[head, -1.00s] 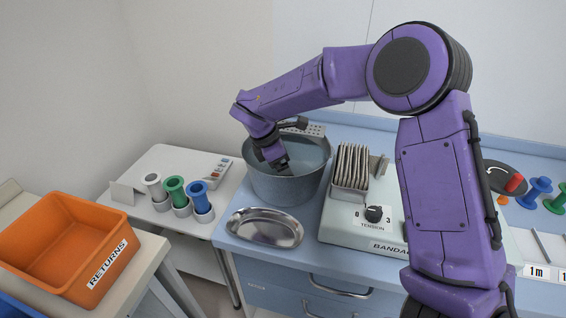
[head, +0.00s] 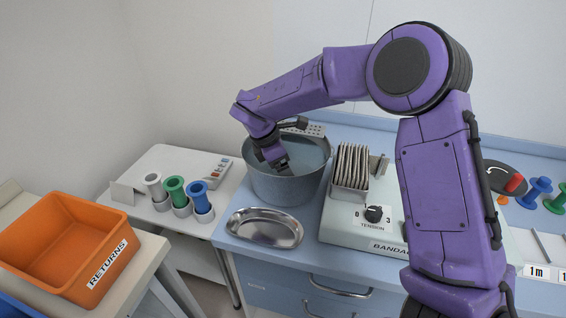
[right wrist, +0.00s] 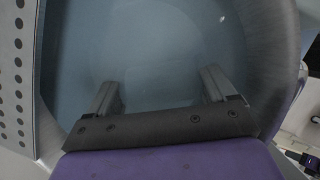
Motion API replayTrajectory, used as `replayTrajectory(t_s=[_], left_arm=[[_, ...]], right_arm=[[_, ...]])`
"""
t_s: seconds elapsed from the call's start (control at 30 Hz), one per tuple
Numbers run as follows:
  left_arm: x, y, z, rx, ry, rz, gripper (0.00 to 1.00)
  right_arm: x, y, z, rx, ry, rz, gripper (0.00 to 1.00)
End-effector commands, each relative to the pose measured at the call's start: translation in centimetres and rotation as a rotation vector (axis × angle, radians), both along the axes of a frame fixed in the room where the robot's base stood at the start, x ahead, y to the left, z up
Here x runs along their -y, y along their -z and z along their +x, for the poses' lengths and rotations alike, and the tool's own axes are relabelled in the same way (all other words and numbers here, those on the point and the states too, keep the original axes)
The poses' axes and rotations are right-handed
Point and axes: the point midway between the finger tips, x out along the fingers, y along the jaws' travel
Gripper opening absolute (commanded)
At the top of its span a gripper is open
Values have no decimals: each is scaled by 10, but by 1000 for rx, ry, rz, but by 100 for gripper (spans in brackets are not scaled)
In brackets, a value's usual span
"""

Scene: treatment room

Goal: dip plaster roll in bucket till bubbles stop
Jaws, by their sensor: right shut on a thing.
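The grey metal bucket (head: 285,190) stands at the left end of the blue counter, with pale blue water (head: 310,152) inside. My right arm reaches down into it, and my right gripper (head: 282,168) is inside the rim, low at the water. In the right wrist view my right gripper (right wrist: 158,88) has its fingers apart, shut on the plaster roll. The roll shows only as a faint pale shape (right wrist: 158,98) between the fingers, blurred by the water. I make out no clear bubbles. My left gripper is out of view.
A perforated plate (head: 303,130) sits at the bucket's back rim. An empty oval steel dish (head: 265,241) lies in front. The bandage machine (head: 340,228) stands right. Coloured spools (head: 175,190) stand on the left table, beyond the orange RETURNS crate (head: 40,262).

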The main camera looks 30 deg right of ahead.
Motion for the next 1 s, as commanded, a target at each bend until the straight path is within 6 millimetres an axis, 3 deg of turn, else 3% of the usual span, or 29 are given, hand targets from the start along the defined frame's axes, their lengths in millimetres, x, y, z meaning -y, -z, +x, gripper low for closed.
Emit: replayTrajectory(t_s=[0.17, 1.0], left_arm=[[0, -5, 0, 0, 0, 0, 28], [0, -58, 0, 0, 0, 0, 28]], right_arm=[[0, -8, 0, 2, 1, 1, 51], [0, -100, 0, 2, -1, 0, 51]])
